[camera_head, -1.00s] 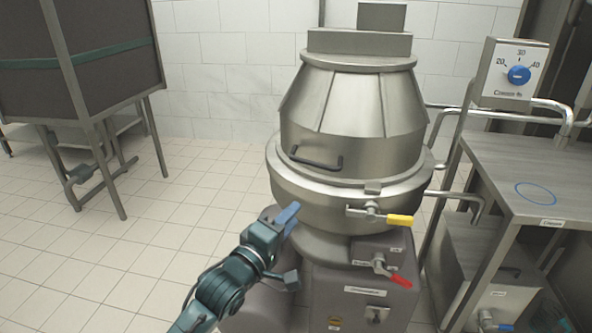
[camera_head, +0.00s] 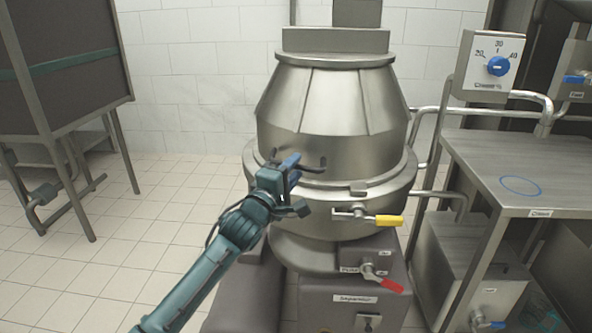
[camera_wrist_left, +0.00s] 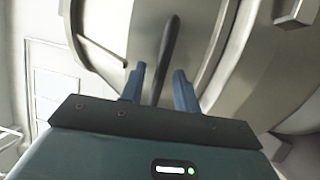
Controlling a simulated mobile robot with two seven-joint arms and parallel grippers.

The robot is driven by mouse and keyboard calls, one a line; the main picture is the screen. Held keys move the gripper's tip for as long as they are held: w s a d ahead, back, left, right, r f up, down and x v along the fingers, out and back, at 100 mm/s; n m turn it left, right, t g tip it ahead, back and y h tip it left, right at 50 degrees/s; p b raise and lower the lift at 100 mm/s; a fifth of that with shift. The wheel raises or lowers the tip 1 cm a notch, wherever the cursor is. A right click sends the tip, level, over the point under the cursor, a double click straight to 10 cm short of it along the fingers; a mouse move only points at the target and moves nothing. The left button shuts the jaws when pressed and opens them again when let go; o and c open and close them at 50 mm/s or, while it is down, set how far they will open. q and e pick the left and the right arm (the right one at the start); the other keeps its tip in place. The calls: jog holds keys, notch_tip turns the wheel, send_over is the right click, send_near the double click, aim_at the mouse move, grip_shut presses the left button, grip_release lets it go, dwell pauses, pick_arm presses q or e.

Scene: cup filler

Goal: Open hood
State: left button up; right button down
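The hood (camera_head: 330,105) is the steel cone-shaped cover on the round vessel, and it sits down on the vessel's rim. Its dark bar handle (camera_head: 312,166) is on the hood's lower front, partly hidden behind my gripper. My left gripper (camera_head: 291,162) is at the left part of the handle. In the left wrist view the blue fingers of the left gripper (camera_wrist_left: 157,82) are spread, with the handle (camera_wrist_left: 168,55) running between them and a gap on each side. My right gripper is not in view.
A yellow-handled valve (camera_head: 388,221) sticks out below the rim, with a red lever (camera_head: 382,282) under it. A steel table (camera_head: 540,165) and a dial box (camera_head: 490,66) stand at right. A dark cabinet (camera_head: 65,65) stands at left. Tiled floor (camera_head: 130,230) is clear between.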

pick_arm(q)
jog(key=shift+x, duration=0.85)
grip_shut()
